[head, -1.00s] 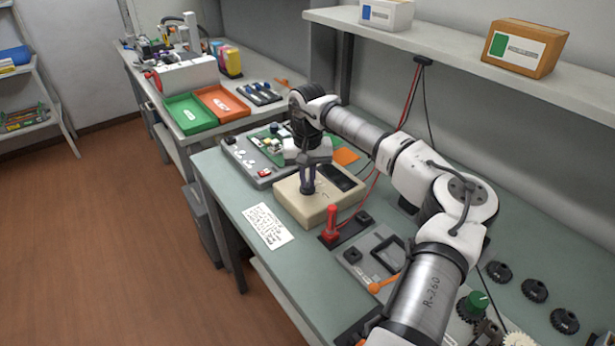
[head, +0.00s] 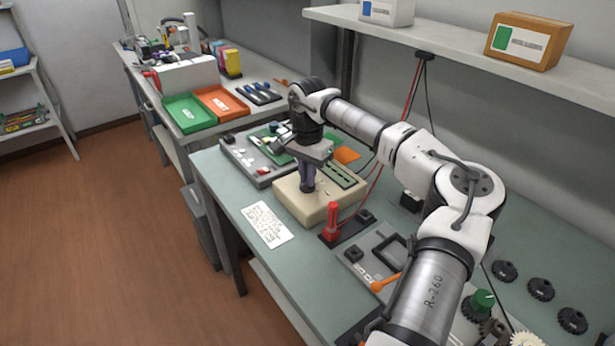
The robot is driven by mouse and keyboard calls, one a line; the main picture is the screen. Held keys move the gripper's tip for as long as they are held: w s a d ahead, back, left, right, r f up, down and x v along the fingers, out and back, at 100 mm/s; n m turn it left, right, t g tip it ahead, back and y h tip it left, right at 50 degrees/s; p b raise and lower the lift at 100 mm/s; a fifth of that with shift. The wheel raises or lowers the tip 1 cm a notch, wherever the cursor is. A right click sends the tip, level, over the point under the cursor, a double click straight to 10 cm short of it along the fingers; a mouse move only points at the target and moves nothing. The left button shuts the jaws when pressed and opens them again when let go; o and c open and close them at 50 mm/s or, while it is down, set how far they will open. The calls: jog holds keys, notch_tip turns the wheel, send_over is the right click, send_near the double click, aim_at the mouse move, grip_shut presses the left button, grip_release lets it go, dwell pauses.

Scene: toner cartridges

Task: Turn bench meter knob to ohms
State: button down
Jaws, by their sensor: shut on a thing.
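A white printed note (head: 267,224) lies in front of the meter. A red-handled lever (head: 332,222) stands close to its right. A grey board with green circuitry (head: 250,155) lies behind left. An orange-handled panel (head: 385,282) is nearer on the bench.

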jog(key=m, duration=0.4)
jog(key=shift+m+b, duration=0.3)
jog(key=shift+b, duration=0.1)
jog(key=m, duration=0.3)
jog(key=shift+m+b, duration=0.3)
jog(key=shift+m, duration=0.1)
jog(key=m, duration=0.3)
jog(key=shift+m+b, duration=0.3)
jog(key=shift+m, duration=1.8)
jog(key=c, duration=1.5)
grip_release()
notch_tip(320, 180, up, 14)
jog(key=shift+f+b, duration=0.1)
jog(key=shift+b, duration=0.9)
